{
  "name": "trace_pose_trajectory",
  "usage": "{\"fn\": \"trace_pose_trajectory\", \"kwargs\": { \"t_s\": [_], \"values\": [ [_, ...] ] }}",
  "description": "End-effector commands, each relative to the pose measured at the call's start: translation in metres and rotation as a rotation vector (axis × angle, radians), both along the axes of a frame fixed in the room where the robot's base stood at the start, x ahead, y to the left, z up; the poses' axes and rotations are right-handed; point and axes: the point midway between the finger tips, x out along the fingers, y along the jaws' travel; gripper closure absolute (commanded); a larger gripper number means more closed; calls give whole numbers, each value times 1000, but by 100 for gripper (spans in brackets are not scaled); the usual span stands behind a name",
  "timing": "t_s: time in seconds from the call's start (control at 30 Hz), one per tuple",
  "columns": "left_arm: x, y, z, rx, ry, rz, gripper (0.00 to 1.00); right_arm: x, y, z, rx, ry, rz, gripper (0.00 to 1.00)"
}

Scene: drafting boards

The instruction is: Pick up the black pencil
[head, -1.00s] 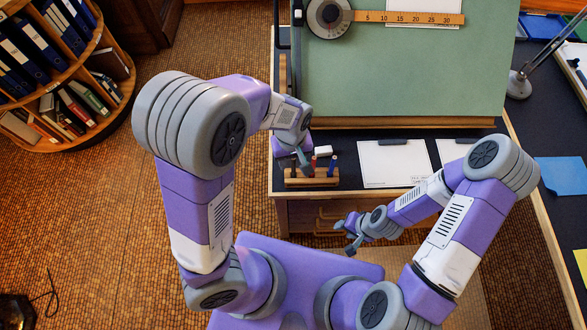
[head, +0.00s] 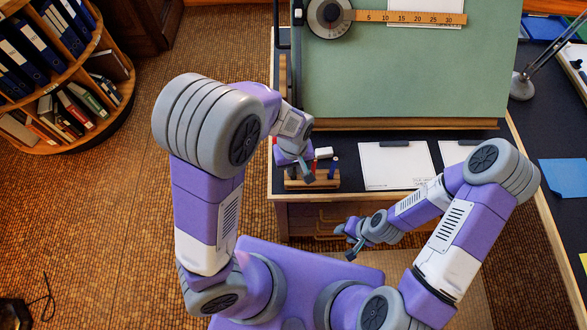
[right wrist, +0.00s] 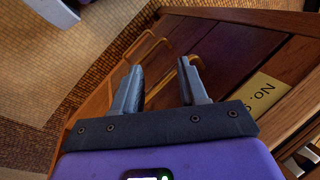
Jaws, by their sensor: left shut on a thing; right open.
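A small wooden holder (head: 326,184) stands at the front left of the dark desk with pencils upright in it. My left gripper (head: 305,174) is down at the holder's left part, shut on a thin thing; it appears to be the black pencil (head: 292,173), mostly hidden by the gripper. A red pencil (head: 316,165) and a blue one (head: 334,164) stand to the right of the gripper. My right gripper (head: 348,242) is open and empty in front of the desk; the right wrist view shows its two fingers (right wrist: 160,85) apart.
A white eraser-like block (head: 324,152) lies behind the holder. A clipboard with paper (head: 392,166) lies to the right. The green drafting board (head: 400,75) rises behind. Wooden drawers with handles (right wrist: 185,45) face my right gripper.

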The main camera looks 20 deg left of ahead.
Motion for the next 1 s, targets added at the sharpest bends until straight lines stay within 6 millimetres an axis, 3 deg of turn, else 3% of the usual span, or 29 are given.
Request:
{"fn": "trace_pose_trajectory", "kwargs": {
  "t_s": [0.23, 0.5, 0.7, 1.0],
  "values": [
    [1, -1, 13, -2, -3, -2, 100, 0, 0, 7, 0, 0, 0, 57],
    [1, -1, 69, -3, -5, -1, 100, 0, 0, 31, 0, 0, 0, 57],
    [1, 0, 95, -1, -2, -1, 100, 0, 0, 41, 0, 0, 0, 57],
    [0, 0, 100, -1, 0, 0, 100, 0, 0, 42, 0, 0, 0, 57]
  ]
}}
